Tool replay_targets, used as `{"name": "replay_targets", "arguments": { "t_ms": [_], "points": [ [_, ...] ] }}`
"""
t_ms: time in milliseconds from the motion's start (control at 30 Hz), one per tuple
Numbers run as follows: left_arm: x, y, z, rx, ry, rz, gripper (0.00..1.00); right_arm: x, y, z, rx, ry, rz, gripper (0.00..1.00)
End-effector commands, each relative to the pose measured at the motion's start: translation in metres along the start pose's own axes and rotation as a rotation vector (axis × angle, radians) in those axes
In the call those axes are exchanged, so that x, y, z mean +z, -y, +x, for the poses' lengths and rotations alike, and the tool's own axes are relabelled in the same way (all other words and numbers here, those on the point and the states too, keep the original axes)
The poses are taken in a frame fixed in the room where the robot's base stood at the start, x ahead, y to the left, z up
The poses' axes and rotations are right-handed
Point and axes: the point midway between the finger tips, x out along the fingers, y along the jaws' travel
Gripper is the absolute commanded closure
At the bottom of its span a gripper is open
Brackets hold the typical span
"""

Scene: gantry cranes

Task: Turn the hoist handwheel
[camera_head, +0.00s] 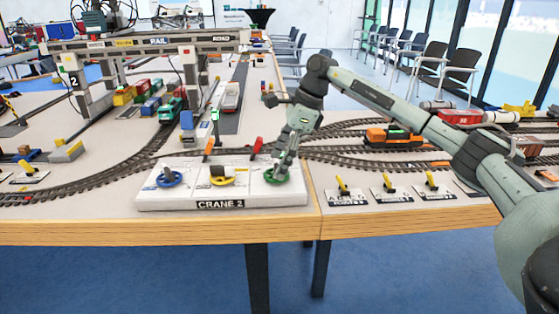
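The white control panel (222,203), labelled CRANE 2, sits at the table's front edge. On it are a blue handwheel (169,180) at left, a yellow handwheel (222,181) in the middle and a green handwheel (271,178) at right. The labels by the wheels are too small to read, so I cannot tell which is the hoist wheel. My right gripper (283,168) points down at the green handwheel and covers part of it. The fingers look close to or touching the wheel; their opening is too small to make out. My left gripper is not in view.
Two levers, one orange (209,149) and one red (257,146), stand behind the wheels. Curved model tracks run behind the panel. Small yellow switch levers (388,184) stand to the right. A gantry crane (150,43) spans the tracks at the back left.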

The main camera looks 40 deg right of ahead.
Motion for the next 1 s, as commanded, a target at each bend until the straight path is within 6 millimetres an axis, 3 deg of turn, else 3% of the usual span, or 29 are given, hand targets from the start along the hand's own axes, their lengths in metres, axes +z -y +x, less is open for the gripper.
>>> {"name": "replay_targets", "arguments": {
  "t_ms": [267, 700, 1000],
  "points": [
    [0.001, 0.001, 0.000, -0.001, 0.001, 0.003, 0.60, 0.000, 0.000, -0.006, -0.001, 0.000, 0.001, 0.26],
    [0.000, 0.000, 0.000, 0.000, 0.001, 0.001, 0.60, 0.001, 0.001, -0.091, -0.003, 0.002, 0.001, 0.26],
    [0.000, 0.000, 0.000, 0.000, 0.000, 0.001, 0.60, 0.000, 0.000, -0.119, 0.000, 0.001, 0.001, 0.26]
  ]
}}
